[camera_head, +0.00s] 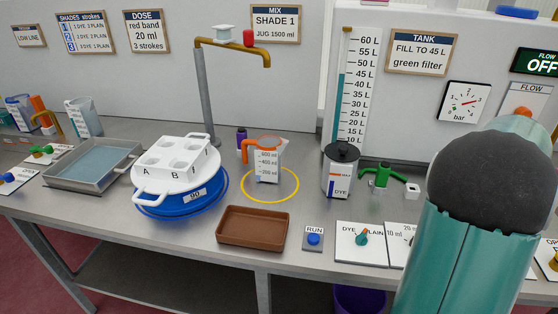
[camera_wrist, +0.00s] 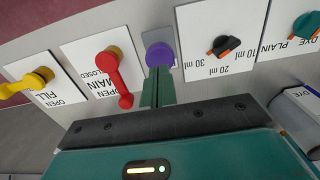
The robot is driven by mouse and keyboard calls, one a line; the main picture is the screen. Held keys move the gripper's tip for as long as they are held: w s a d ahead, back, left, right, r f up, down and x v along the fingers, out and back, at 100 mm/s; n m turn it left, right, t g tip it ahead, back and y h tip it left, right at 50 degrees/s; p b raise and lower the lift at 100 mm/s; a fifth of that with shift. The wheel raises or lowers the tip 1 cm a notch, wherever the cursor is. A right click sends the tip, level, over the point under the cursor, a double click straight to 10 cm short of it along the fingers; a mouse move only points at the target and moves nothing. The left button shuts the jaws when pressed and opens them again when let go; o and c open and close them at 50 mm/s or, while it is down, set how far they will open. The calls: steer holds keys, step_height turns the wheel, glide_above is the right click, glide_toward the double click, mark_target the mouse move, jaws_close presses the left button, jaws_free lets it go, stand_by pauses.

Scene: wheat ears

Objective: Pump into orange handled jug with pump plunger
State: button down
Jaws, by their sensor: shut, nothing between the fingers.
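The orange-handled jug (camera_head: 267,165) stands upright inside a yellow ring on the bench in the head view, its scale facing forward. How much it holds is hard to tell. A brass spout pipe (camera_head: 240,47) on a grey post arches behind and above it. In the wrist view a round purple knob (camera_wrist: 160,53), likely the pump plunger, stands between the MAIN panel and the dose panel. My gripper (camera_wrist: 157,80) is shut and empty, its green fingertips at the knob. Whether they touch it is unclear. In the head view my own arm hides this spot.
The red MAIN lever (camera_wrist: 118,80) and yellow FILL lever (camera_wrist: 33,82) are left of my fingers. The dose dial (camera_wrist: 224,45) and DYE/PLAIN dial (camera_wrist: 306,25) are right. In the head view a brown tray (camera_head: 252,229) and the DYE canister (camera_head: 341,172) stand near the jug.

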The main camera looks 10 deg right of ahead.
steer(key=shift+r, duration=2.4)
steer(key=w+a+r+n+t, duration=0.1)
steer(key=w+a+r, duration=0.1)
steer(key=a, duration=0.9)
steer(key=w+a+r+n+t, duration=0.1)
steer(key=w+a+r+t, duration=0.15)
steer(key=a, duration=0.95)
steer(key=s+a+f+n+t, duration=0.1)
steer(key=s+a, duration=0.2)
steer(key=a, duration=0.7)
steer(key=s+a+n+t, duration=0.1)
steer(key=s+a, duration=0.3)
steer(key=a, duration=0.6)
steer(key=shift+s+a+f+n, duration=0.15)
steer(key=shift+s+f+n, duration=0.15)
steer(key=shift+f+n, duration=0.1)
